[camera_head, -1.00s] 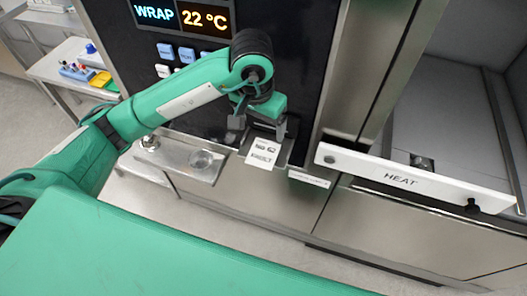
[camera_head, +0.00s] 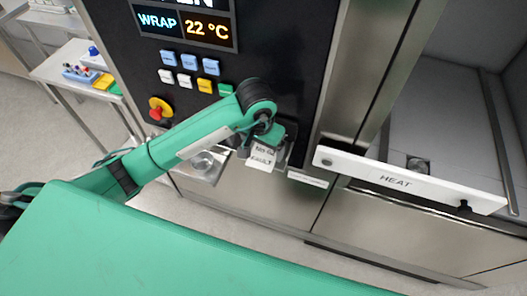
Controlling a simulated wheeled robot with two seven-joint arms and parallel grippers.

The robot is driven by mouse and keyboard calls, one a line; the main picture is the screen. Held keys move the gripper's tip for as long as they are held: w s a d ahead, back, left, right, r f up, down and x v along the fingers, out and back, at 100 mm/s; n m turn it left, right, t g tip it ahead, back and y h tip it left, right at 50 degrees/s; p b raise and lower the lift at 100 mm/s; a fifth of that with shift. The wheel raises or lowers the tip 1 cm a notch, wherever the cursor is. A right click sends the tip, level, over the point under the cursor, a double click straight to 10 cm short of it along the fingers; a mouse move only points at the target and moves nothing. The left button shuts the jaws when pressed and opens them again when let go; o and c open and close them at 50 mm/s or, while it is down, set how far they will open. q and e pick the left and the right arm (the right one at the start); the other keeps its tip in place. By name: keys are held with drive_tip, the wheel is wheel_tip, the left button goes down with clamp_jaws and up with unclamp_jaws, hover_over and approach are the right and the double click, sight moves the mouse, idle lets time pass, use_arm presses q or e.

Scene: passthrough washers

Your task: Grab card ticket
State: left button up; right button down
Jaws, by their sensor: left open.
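The card ticket (camera_head: 260,160) is a small white card with dark print, standing out at the lower edge of the black control panel. Its upper part is covered by my left gripper. My left gripper (camera_head: 263,151) is open, right at the ticket, with the ticket between or just below its fingers. I cannot tell whether the fingers touch it. My right gripper is not in view.
A metal shelf with a round dish (camera_head: 203,163) sits left of the ticket, partly behind my arm. A white HEAT bar (camera_head: 408,181) juts out at the right. A red emergency knob (camera_head: 156,113) and buttons are on the panel. A side table (camera_head: 72,62) stands at the left.

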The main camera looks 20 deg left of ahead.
sight(264, 156)
use_arm(q)
drive_tip(key=shift+w+f+p, duration=0.15)
drive_tip(key=shift+f+p, duration=0.3)
drive_tip(key=shift+f, duration=0.95)
drive_tip(key=shift+f, duration=0.1)
drive_tip(key=c, duration=0.7)
